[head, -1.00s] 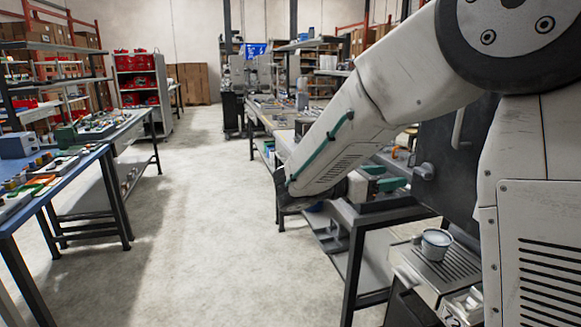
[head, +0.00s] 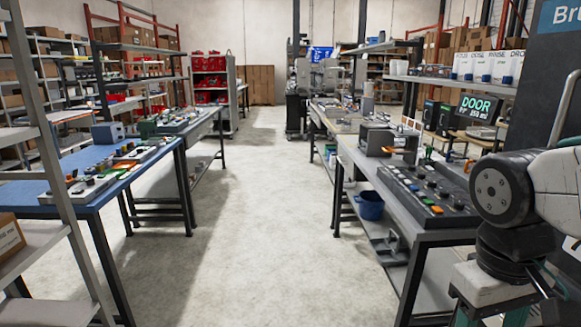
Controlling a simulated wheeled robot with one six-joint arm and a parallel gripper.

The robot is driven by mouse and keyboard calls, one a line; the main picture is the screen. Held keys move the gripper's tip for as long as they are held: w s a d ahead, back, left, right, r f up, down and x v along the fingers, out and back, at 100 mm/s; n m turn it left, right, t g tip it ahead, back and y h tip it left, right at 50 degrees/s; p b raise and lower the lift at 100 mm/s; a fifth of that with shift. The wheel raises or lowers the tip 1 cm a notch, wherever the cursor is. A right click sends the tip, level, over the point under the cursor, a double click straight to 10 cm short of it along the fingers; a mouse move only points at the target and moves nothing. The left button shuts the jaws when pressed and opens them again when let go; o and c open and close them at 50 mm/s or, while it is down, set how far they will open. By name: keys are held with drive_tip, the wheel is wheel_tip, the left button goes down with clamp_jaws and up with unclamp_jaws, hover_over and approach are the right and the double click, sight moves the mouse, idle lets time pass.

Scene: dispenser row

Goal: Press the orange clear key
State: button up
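A dark control panel (head: 412,196) lies on the right-hand bench, with several knobs and small keys. A small orange key (head: 437,210) sits near its front edge, beside a green key. Any lettering on the orange key is too small to read, so I cannot tell whether it is the clear key. My arm is at the right edge, just right of the panel and apart from the orange key in the picture. My gripper's fingertips do not show.
The right bench (head: 418,236) has a blue bucket (head: 370,206) at its aisle side. A blue-topped table (head: 95,198) and a shelf rack (head: 55,150) stand left. The concrete aisle between is clear.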

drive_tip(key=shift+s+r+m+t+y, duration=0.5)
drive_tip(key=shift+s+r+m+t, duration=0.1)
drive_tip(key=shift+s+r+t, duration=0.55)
